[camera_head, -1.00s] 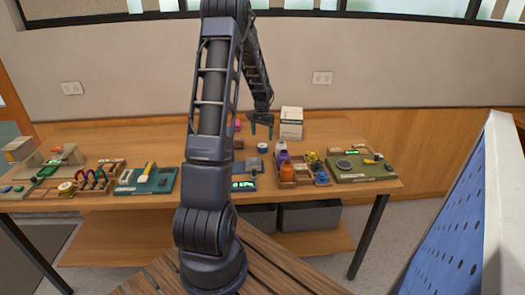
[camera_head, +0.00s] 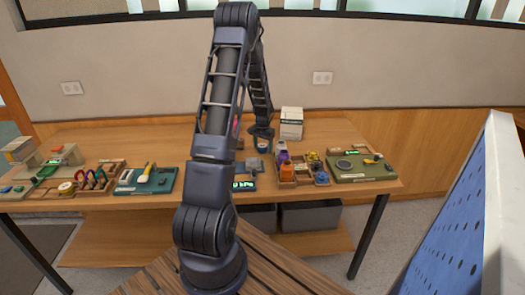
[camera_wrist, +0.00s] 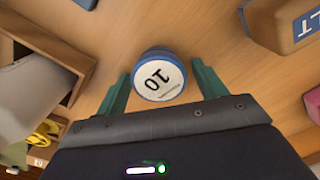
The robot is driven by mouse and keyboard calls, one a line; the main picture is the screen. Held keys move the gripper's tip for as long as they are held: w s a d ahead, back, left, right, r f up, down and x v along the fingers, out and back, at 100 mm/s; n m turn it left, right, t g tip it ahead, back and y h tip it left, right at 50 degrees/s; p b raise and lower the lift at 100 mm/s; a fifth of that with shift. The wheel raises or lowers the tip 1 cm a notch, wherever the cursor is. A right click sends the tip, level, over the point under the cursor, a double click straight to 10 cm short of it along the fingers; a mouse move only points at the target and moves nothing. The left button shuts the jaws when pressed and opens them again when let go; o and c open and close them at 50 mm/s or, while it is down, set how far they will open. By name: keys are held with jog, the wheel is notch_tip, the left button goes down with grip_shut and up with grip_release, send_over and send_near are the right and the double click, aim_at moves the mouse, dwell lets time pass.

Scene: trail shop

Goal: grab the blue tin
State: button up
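The blue tin (camera_wrist: 158,76) is a short round tin with a white lid marked "10". In the wrist view it stands upright on the wooden table, between the two green fingers of my gripper (camera_wrist: 160,88). The fingers are spread, with a gap visible on each side of the tin. In the head view my gripper (camera_head: 262,145) is low over the table, and the tin (camera_head: 262,149) shows small between its fingers.
A white box (camera_head: 291,124) stands behind the gripper on the right. A wooden tray (camera_head: 300,172) with purple, orange and blue items is close on the right. A device with a green display (camera_head: 244,184) lies in front. The table's back left is clear.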

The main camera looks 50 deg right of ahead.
jog(key=c, duration=0.8)
jog(key=shift+o, duration=0.2)
